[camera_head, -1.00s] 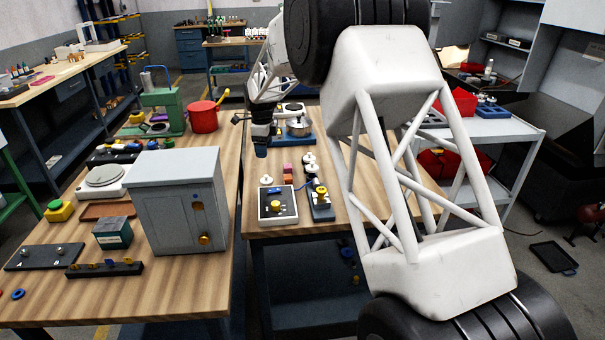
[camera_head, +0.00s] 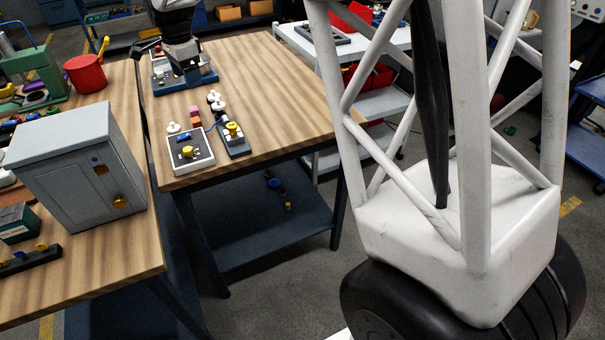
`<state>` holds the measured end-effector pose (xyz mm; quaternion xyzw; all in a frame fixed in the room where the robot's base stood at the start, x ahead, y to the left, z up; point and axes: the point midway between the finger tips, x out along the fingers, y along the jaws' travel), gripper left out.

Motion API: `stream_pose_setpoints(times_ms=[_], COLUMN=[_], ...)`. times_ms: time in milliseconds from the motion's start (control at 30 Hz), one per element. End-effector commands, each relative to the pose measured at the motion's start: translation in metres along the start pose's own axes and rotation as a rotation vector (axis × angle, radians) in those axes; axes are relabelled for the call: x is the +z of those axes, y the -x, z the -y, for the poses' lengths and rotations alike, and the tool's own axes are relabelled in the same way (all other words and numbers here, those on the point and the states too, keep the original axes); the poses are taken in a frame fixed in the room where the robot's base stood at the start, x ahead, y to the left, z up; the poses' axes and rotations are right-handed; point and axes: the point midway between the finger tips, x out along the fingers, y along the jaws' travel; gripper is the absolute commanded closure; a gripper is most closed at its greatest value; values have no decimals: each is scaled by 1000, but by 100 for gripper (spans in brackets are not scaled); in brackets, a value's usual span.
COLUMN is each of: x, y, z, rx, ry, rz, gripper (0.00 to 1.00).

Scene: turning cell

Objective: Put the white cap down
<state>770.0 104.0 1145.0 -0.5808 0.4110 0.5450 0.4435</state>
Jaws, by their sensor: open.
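Small white round pieces stand on the right-hand wooden bench. One white cap-like piece (camera_head: 173,128) sits at the back edge of a white-framed dark panel (camera_head: 202,162). More white knobbed pieces (camera_head: 214,98) stand just behind a dark block with a yellow knob (camera_head: 233,130). I cannot tell which of them is the white cap. My gripper (camera_head: 183,66) is far back on the same bench, low over a blue tray (camera_head: 208,77). It is open, small and dark in the picture. Its fingertips and anything between them are hard to make out.
A grey cabinet (camera_head: 80,170) stands on the left bench, with a red pot (camera_head: 86,74) and a green press (camera_head: 30,78) behind it. Pink and red blocks (camera_head: 195,116) lie near the panel. The right part of the bench (camera_head: 275,105) is clear. A white cart (camera_head: 385,95) stands beyond.

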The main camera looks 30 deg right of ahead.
Motion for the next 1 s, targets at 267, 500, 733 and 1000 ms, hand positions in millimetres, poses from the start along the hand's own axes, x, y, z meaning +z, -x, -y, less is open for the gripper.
stream_pose_setpoints(times_ms=[267, 500, 733, 1000], x=[-7, -10, -8, -2], y=[38, 56, 64, 63], z=[-86, -161, -233, -318], rx=[-33, -53, -69, -85], ry=[228, 429, 622, 848], rz=[-12, -28, -48, -79], gripper=[28, 28, 28, 28])
